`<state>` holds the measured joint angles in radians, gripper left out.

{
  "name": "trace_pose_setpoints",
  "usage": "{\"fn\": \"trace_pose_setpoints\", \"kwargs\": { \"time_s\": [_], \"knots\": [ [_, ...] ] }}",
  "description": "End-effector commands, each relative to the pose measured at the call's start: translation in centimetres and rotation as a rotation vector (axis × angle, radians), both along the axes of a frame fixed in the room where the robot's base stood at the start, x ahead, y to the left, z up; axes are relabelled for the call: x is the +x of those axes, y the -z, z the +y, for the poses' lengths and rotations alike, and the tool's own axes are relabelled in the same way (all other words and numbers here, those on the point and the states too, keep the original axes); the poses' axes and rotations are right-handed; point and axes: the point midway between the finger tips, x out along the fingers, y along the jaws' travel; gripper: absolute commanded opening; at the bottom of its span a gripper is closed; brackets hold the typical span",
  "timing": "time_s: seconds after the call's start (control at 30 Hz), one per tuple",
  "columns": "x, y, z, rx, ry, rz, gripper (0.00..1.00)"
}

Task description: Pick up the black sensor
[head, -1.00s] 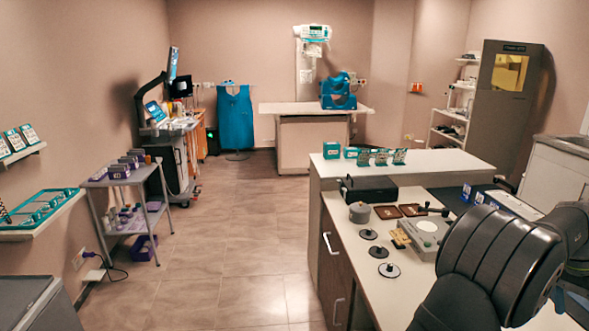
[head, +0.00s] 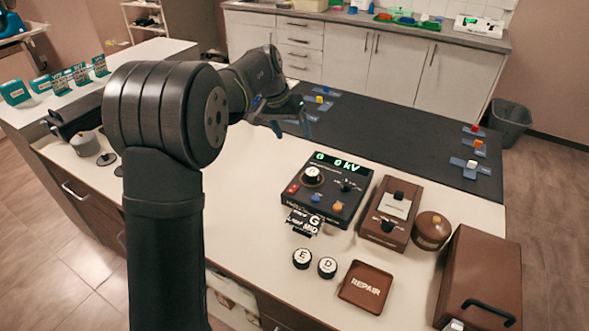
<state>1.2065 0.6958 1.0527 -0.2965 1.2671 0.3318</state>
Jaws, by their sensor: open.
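My gripper (head: 283,125) is open and empty. It hangs over the left part of the dark mat (head: 405,135), with its fingers pointing down. I cannot clearly make out a black sensor in the head view. Small coloured blocks on blue pads lie on the mat: a yellow-orange one (head: 319,99) just right of my gripper, and a red one (head: 475,129), an orange one (head: 479,145) and a whitish one (head: 471,164) at the right end. My gripper hides part of the mat's left side.
A black meter (head: 326,190) reading "0 kV", a brown switch box (head: 392,213), a round brown pot (head: 431,231), a brown REPAIR tray (head: 366,288) and a brown case (head: 480,283) crowd the front counter. Two round knobs (head: 302,259) lie before the meter. The mat's middle is clear.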

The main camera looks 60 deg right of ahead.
Motion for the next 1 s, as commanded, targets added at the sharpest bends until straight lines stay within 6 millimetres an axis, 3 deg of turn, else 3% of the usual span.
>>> {"fn": "trace_pose_setpoints", "kwargs": {
  "time_s": [0.03,0.2,0.43,1.0],
  "knots": [
    [-1.4,-0.1,0.5,-0.012,-0.023,-0.050,0.70],
    [-4.2,-0.1,1.8,-0.087,-0.103,-0.195,0.70],
    [-5.6,0.3,2.4,-0.150,-0.137,-0.260,0.70],
    [-4.8,10.2,-1.7,-0.149,-0.136,-0.260,0.70]
  ]
}}
